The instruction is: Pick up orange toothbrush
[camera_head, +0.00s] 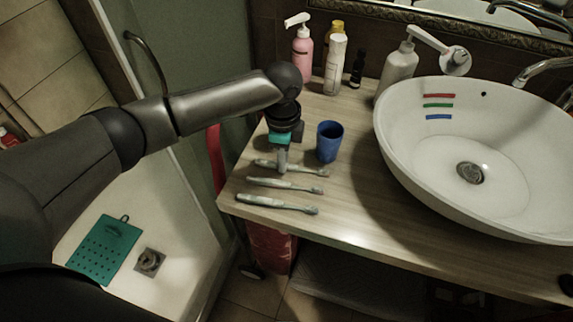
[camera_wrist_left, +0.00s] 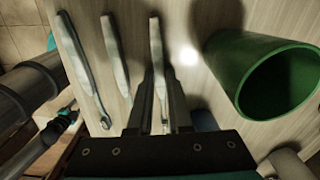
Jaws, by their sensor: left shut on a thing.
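Three pale toothbrushes lie side by side on the wooden counter, and none of them looks clearly orange. The one closest to the cup (camera_head: 305,169) is between the fingers of my left gripper (camera_head: 282,162). In the left wrist view the shut fingers (camera_wrist_left: 160,98) close on this toothbrush (camera_wrist_left: 156,40). The middle toothbrush (camera_head: 285,185) and the front toothbrush (camera_head: 277,204) lie apart from the gripper. They also show in the left wrist view, the middle one (camera_wrist_left: 115,55) and the outer one (camera_wrist_left: 77,55).
A cup (camera_head: 329,141), blue in the head view, stands just beside the gripper. White sink basin (camera_head: 400,160) fills the right side. A pink bottle (camera_head: 302,56), a white bottle (camera_head: 335,65) and a soap dispenser (camera_head: 397,70) stand behind. The counter's front edge is close.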

